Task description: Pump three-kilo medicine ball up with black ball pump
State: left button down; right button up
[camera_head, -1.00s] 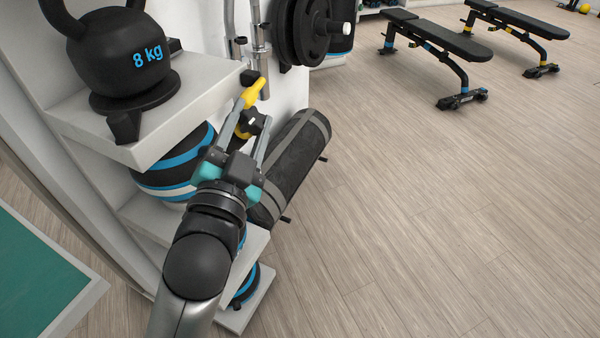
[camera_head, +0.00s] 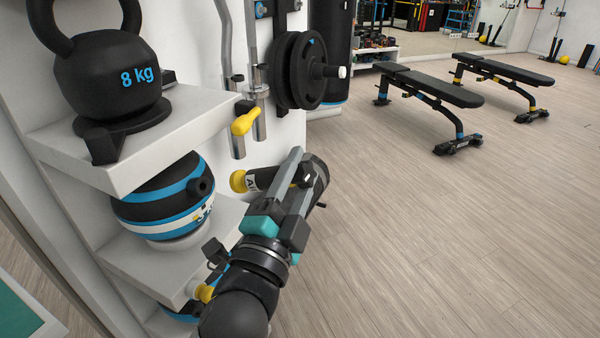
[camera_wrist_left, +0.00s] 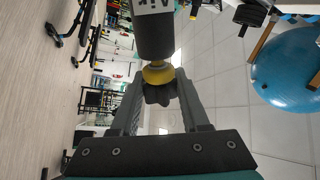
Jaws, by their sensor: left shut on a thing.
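A blue, black and white medicine ball (camera_head: 160,200) sits on the middle shelf of the white rack, with a black valve-like stub (camera_head: 201,187) facing right; I cannot read its weight. My left gripper (camera_head: 303,172) is shut on the black ball pump (camera_head: 262,178), to the right of the ball and apart from it. The pump's yellow end points left towards the ball. In the left wrist view, a black knob (camera_wrist_left: 160,92) is between the fingers, with a yellow collar (camera_wrist_left: 158,73) and the labelled barrel (camera_wrist_left: 153,35) beyond. My right gripper is out of view.
An 8 kg kettlebell (camera_head: 108,75) stands on the shelf (camera_head: 190,115) above the ball. A yellow-handled hook (camera_head: 245,120) and black weight plates (camera_head: 298,70) are on the wall. A lower ball (camera_head: 180,316) is partly hidden. Open floor (camera_head: 430,230) and benches (camera_head: 430,88) are to the right.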

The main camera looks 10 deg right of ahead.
aim_at(253, 187)
pick_arm(q)
jog(key=shift+r, duration=0.1)
jog(key=shift+a, duration=0.2)
jog(key=w+a+f, duration=0.2)
jog(key=a, duration=0.1)
jog(key=shift+w+a, duration=0.1)
jog(key=shift+a, duration=0.05)
jog(key=shift+w+a+f+b, duration=0.2)
jog(key=shift+w+a+f, duration=0.15)
jog(key=shift+a, duration=0.2)
jog(key=shift+w+a+f+b, duration=0.15)
jog(key=shift+w+a+f, duration=0.15)
jog(key=shift+a, duration=0.25)
jog(key=shift+w+a, duration=0.1)
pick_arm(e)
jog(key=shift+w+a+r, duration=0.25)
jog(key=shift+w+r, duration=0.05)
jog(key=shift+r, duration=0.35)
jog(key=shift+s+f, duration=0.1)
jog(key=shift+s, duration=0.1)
pick_arm(q)
jog(key=shift+w+a, duration=0.1)
jog(key=shift+a, duration=0.05)
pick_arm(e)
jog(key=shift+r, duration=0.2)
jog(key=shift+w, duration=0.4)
